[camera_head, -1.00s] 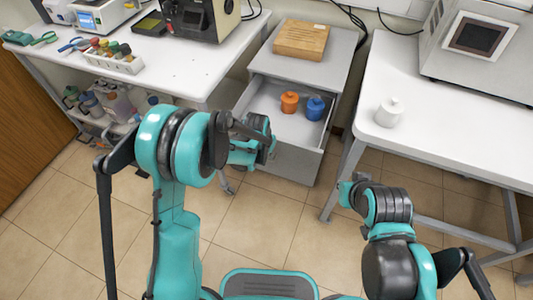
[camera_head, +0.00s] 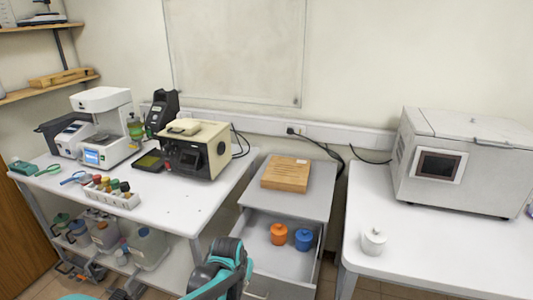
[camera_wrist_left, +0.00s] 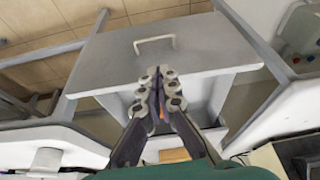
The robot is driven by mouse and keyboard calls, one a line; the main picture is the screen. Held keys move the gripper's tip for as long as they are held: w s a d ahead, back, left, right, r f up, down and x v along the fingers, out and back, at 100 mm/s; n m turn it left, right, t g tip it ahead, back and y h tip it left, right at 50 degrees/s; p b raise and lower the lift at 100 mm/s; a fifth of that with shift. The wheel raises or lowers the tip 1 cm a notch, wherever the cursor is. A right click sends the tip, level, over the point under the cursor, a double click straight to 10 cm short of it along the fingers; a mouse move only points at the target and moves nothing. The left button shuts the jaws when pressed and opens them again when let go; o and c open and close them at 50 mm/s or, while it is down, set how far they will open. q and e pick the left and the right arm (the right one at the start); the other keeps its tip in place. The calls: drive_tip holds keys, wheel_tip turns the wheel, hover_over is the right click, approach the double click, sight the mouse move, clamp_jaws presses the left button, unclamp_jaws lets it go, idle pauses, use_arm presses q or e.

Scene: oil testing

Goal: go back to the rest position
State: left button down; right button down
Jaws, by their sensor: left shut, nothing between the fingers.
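My left arm comes up from the bottom of the head view, with its dark end (camera_head: 228,258) in front of the left side of the open drawer. In the left wrist view my left gripper (camera_wrist_left: 160,76) is shut and empty, with its fingertips together. A grey drawer front with a pale handle (camera_wrist_left: 155,43) shows beyond the fingertips, and the fingers hide part of the drawer. My right gripper is out of view.
The open drawer (camera_head: 262,262) holds an orange jar (camera_head: 279,234) and a blue jar (camera_head: 303,239). A wooden block (camera_head: 286,174) lies on the cabinet. A white jar (camera_head: 373,242) stands on the right table. Instruments crowd the left table.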

use_arm(q)
drive_tip(key=s+a+r+n+t, duration=0.1)
drive_tip(key=s+a+r, duration=0.2)
drive_tip(key=s, duration=0.3)
drive_tip(key=s+a+r+n+t, duration=0.1)
drive_tip(key=s+a+r, duration=0.3)
drive_tip(key=s, duration=0.3)
drive_tip(key=s+a+r+n+t+y, duration=0.1)
drive_tip(key=s+a+r, duration=0.2)
drive_tip(key=s, duration=0.4)
drive_tip(key=shift+s+a+r, duration=0.2)
drive_tip(key=shift+a+r, duration=0.05)
drive_tip(key=shift+a, duration=0.1)
